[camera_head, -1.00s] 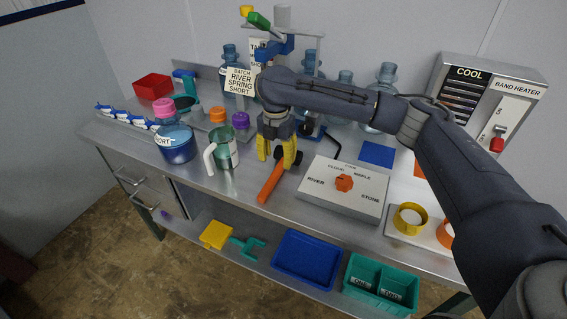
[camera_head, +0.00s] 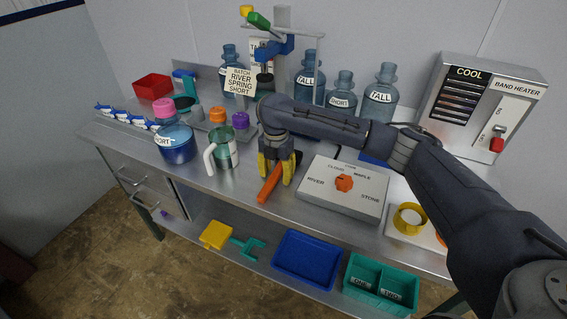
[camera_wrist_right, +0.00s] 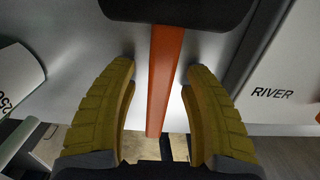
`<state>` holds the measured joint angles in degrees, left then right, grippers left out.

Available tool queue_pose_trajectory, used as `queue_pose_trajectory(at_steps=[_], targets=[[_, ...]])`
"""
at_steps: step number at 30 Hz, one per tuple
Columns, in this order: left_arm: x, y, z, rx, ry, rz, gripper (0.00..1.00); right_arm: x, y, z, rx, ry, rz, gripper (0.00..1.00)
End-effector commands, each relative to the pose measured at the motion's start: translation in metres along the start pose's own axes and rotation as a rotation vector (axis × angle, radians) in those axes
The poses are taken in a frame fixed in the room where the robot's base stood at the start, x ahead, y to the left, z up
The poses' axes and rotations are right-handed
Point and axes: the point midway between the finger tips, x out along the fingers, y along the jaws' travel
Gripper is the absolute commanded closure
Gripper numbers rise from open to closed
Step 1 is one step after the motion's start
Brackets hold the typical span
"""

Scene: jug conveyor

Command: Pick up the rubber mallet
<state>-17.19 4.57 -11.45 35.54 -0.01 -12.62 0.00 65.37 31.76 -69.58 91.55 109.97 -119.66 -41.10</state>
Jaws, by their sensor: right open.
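The rubber mallet lies on the bench, with an orange handle (camera_head: 269,186) and a dark head (camera_head: 297,157). My right gripper (camera_head: 276,181) is open and points down over the handle. In the right wrist view the mallet's orange handle (camera_wrist_right: 164,85) runs between the two yellow fingers of my right gripper (camera_wrist_right: 160,88), with a gap on each side. The dark head (camera_wrist_right: 180,10) is at the top of that view. The right gripper hides part of the mallet in the head view. My left gripper is not in view.
A clear measuring jug (camera_head: 223,153) stands just left of the right gripper. A grey selector box with an orange knob (camera_head: 344,184) is close on the right. Large blue bottles (camera_head: 381,98) stand behind. The bench's front edge is near the handle's end.

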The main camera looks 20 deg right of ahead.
Motion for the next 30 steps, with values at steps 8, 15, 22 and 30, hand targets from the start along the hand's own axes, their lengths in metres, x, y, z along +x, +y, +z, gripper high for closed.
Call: queue_pose_trajectory(at_steps=[8, 15, 22, 30], targets=[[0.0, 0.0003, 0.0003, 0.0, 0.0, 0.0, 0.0, -0.0001, 0.0, 0.0, 0.0, 0.0, 0.0, 0.59], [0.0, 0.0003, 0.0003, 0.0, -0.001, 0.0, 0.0, -0.0002, -0.0001, 0.0, 0.0, 0.0, 0.0, 0.87], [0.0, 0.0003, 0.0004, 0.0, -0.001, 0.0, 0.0, -0.0001, -0.0002, 0.0, 0.0, 0.001, 0.0, 1.0], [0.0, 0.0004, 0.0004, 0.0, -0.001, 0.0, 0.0, -0.0008, 0.0, 0.0003, 0.0, 0.0, 0.0, 1.0]])
